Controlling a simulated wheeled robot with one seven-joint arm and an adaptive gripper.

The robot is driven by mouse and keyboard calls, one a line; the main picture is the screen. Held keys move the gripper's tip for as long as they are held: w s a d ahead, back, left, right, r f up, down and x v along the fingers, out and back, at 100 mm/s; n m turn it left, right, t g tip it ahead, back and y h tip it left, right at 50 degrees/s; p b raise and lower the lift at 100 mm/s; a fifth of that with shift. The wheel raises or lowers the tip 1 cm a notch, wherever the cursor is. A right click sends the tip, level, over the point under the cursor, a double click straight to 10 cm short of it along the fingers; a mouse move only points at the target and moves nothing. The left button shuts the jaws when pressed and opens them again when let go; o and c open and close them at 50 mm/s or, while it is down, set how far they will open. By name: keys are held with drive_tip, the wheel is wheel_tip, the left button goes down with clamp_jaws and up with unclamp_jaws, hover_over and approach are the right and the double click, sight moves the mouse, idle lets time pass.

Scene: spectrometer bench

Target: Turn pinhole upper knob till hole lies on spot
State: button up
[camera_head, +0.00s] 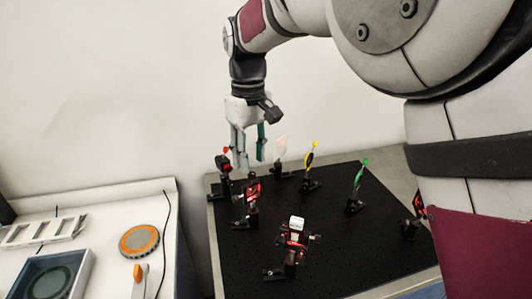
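My gripper (251,159) hangs fingers down above the back left of the black breadboard (330,262). Its two fingers are apart, with nothing seen between them. Below it stands a small dark mount with a red-lit face (252,190). A black mount with a red top (224,164) stands just left of the fingers. A pale pinkish plate (280,149) stands to their right. I cannot tell which mount is the pinhole; its upper knob, hole and the light spot are too small to make out.
A yellow-topped mount (309,156) and a green-topped mount (359,178) stand to the right. A white-topped mount (295,232) stands nearer the front. A side table at left holds an orange-rimmed disc (139,241), a framed tray (86,262) and a white rack (42,231).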

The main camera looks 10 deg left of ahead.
sight(251, 173)
drive_tip(key=shift+f, duration=1.75)
clamp_jaws()
drive_tip(key=shift+m+p, duration=0.3)
drive_tip(key=shift+p, duration=0.1)
drive_tip(key=shift+r+m+p, duration=0.15)
drive_tip(key=shift+m+p, duration=0.35)
drive_tip(key=shift+m, duration=0.5)
drive_tip(key=m+p, duration=0.1)
drive_tip(key=m, duration=0.3)
drive_tip(key=shift+p, duration=0.35)
drive_tip(key=m+p, duration=0.1)
drive_tip(key=m, duration=0.3)
drive_tip(key=shift+m+p, duration=0.45)
drive_tip(key=shift+m, duration=1.15)
